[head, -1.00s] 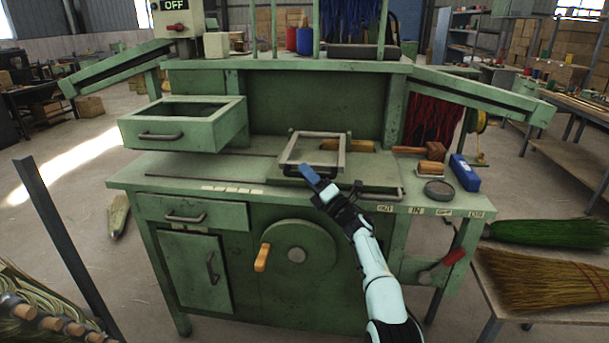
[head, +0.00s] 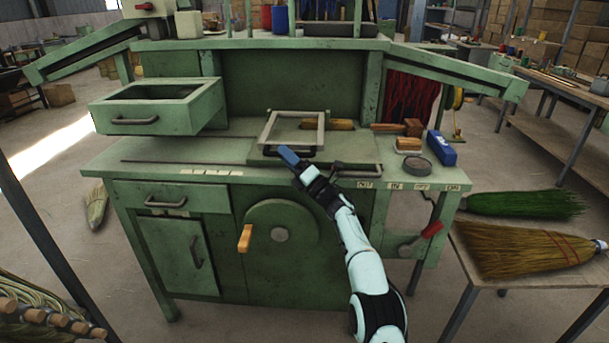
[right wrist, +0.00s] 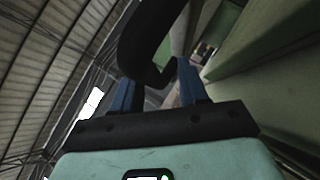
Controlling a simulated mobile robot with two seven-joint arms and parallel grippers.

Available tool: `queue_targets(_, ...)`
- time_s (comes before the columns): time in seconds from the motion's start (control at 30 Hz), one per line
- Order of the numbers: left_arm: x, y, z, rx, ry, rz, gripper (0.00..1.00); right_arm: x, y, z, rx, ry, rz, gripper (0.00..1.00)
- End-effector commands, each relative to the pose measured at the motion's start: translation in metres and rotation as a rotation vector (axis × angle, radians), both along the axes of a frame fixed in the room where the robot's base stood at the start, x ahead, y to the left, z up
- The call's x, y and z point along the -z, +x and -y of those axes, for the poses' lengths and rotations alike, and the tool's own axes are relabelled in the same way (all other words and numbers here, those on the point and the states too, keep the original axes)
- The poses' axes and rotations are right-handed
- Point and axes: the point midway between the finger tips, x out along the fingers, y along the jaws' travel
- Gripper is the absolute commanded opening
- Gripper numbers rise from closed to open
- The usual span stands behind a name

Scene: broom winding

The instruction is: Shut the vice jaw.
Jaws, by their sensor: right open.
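A pale rectangular frame (head: 266,130), apparently the vice jaw, stands over a green plate (head: 350,150) on the green bench. A dark handle shows at its front edge. My right gripper (head: 288,156) is at the front of this frame, with its blue fingertips over the handle area. In the right wrist view, my right gripper's two blue fingers (right wrist: 157,92) are apart. A thick black bent bar (right wrist: 138,45), likely that handle, reaches down between them. I cannot tell whether the fingers touch it. My left gripper is out of view.
An open green drawer box (head: 160,115) juts out at the left above the bench. A wooden-handled brush or mallet (head: 400,127), a round dark dish (head: 417,166) and a blue box (head: 441,148) lie to the right. A crank wheel (head: 280,232) is on the bench front.

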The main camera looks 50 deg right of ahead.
Motion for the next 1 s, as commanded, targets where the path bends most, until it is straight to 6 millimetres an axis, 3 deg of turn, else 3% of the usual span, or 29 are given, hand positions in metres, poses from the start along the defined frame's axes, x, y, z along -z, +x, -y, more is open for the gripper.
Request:
queue_targets(0.33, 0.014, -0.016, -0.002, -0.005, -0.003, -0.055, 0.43, 0.011, -0.024, 0.001, 0.001, 0.003, 0.001, 0.43)
queue_targets(1.0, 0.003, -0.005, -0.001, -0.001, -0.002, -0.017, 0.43, 0.055, -0.111, 0.007, -0.001, 0.0, -0.003, 0.43)
